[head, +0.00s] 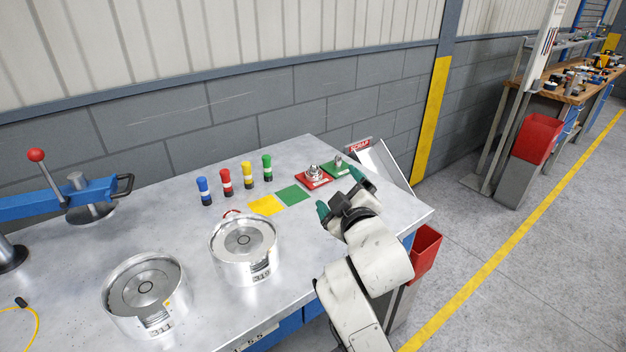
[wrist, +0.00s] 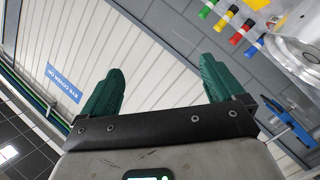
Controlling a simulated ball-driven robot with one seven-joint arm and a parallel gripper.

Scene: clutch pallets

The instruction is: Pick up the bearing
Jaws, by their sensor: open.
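No part is clearly recognisable as the bearing. In the wrist view the gripper (wrist: 158,82) is open with nothing between the fingers.
Two round metal housings (head: 244,274) (head: 112,298) stand on the metal table (head: 210,325). Several coloured markers (head: 226,182) stand behind yellow and green squares. A blue lever press (head: 60,202) is at left. A scrap chute (head: 385,162) and red bin (head: 425,252) are at right.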

